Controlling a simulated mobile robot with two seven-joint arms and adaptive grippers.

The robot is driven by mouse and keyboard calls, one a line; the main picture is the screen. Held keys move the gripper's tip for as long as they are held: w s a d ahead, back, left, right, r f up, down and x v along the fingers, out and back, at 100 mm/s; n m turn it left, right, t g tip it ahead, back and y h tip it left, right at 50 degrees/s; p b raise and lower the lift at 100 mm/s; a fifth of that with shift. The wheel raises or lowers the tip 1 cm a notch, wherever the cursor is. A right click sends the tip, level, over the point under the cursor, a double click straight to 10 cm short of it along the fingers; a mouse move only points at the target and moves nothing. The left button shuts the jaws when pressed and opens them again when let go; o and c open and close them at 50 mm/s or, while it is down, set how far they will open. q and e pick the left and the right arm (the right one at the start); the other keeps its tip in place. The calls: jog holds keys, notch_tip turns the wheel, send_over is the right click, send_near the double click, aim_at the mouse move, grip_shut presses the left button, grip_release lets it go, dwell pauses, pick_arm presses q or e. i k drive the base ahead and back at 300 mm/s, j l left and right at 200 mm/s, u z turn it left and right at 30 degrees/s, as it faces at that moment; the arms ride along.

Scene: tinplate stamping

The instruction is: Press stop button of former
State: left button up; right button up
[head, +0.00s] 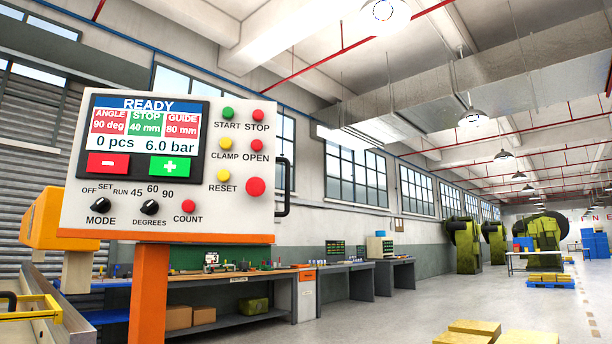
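The former's control panel (232,206) stands close on the left on an orange post. The red stop button (258,115) is at its top right, above the label STOP. A green start button (228,113) sits just left of it. Below are a yellow clamp button (225,144), a red open button (256,145), a yellow reset button (223,176) and a larger red button (255,187). The screen (146,137) reads READY, 0 pcs and 6.0 bar. Neither of my grippers is in view.
A black handle (284,187) sticks out from the panel's right side. A long workbench (240,275) runs along the wall behind. Yellow blocks (470,330) lie at the bottom. Green presses (540,232) stand far right. The floor (400,310) between is mostly clear.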

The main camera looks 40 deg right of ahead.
aim_at(258, 115)
jog(key=l+z, duration=0.3)
jog(key=l, duration=1.55)
